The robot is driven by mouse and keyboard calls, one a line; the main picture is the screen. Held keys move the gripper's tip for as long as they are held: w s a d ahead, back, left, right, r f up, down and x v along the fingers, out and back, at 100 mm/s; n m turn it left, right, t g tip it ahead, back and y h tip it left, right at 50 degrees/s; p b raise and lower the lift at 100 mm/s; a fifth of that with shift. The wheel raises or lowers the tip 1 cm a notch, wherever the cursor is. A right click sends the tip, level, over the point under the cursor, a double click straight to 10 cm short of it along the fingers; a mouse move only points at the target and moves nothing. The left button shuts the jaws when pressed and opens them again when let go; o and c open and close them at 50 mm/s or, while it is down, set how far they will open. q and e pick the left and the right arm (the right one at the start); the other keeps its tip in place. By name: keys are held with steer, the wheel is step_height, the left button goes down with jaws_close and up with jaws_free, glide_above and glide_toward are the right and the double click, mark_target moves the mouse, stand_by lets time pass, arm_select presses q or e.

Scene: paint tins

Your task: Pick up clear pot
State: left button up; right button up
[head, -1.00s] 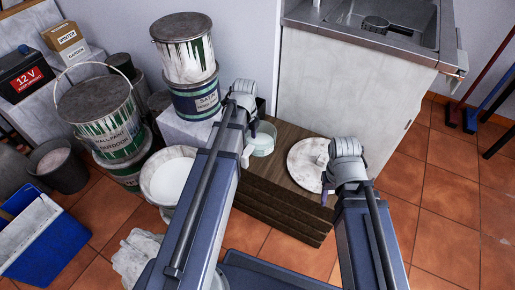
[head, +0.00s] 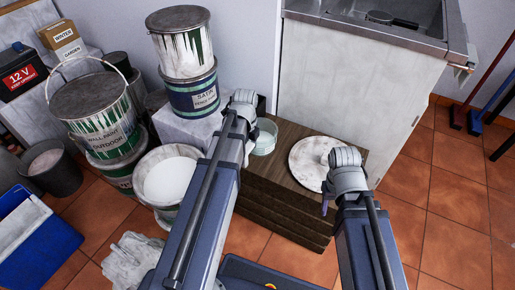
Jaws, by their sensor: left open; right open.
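The clear pot (head: 265,137) is a pale greenish, see-through round container on the dark wooden stack (head: 290,218). Its left side is partly hidden behind my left arm and gripper. My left gripper (head: 248,140) is open, just left of the pot; I cannot tell whether it touches it.
Stacked paint tins (head: 193,90) stand on a pale block behind left. A sink cabinet (head: 350,90) rises behind. Tiled floor is free at right.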

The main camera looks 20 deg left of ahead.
arm_select(q)
steer(key=shift+f, duration=0.6)
steer(key=shift+r, duration=0.1)
jaws_close()
stand_by(0.3)
